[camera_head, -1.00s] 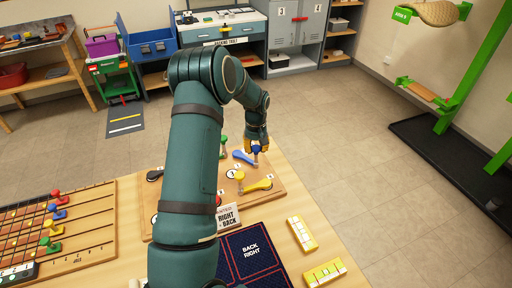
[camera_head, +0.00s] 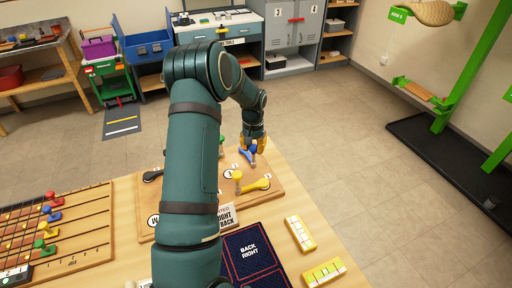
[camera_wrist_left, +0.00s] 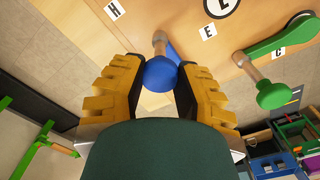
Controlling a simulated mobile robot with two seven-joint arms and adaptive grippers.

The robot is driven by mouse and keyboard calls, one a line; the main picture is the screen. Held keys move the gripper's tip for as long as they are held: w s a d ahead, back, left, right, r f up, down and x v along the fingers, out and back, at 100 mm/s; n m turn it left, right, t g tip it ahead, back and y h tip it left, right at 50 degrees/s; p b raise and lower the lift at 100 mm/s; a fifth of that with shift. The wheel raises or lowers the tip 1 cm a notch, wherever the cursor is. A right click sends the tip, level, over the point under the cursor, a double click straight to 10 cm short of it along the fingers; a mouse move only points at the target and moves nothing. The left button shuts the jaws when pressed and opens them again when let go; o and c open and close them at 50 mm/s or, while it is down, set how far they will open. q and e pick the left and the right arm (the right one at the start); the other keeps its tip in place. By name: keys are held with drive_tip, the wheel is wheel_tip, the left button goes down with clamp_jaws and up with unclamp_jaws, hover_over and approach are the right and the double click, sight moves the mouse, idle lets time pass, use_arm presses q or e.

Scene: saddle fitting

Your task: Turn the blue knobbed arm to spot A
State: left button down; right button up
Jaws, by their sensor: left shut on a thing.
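The blue knobbed arm (camera_head: 245,152) lies on the wooden board (camera_head: 222,178), below my left gripper (camera_head: 253,147). In the left wrist view its round blue knob (camera_wrist_left: 159,73) sits between the yellow-padded fingers of my left gripper (camera_wrist_left: 160,84), which is shut on it. The blue bar runs from under the knob's post toward the board and is partly hidden. Letter tags H (camera_wrist_left: 114,9), E (camera_wrist_left: 208,32) and C (camera_wrist_left: 279,51) show near it. I cannot make out a tag A. My right gripper is not in view.
A yellow knobbed arm (camera_head: 256,186) lies nearer on the board, and a green one (camera_wrist_left: 285,47) stands beside the blue one. A black arm (camera_head: 153,175) is at the left. Yellow blocks (camera_head: 300,233) lie at the table's right. My left arm hides the board's middle.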

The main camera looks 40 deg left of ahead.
use_arm(q)
drive_tip(key=shift+s+d+f+m, duration=0.1)
drive_tip(key=shift+m, duration=0.3)
drive_tip(key=c, duration=0.6)
unclamp_jaws()
drive_tip(key=shift+o, duration=0.2)
wheel_tip(320, 180, up, 12)
idle(0.5)
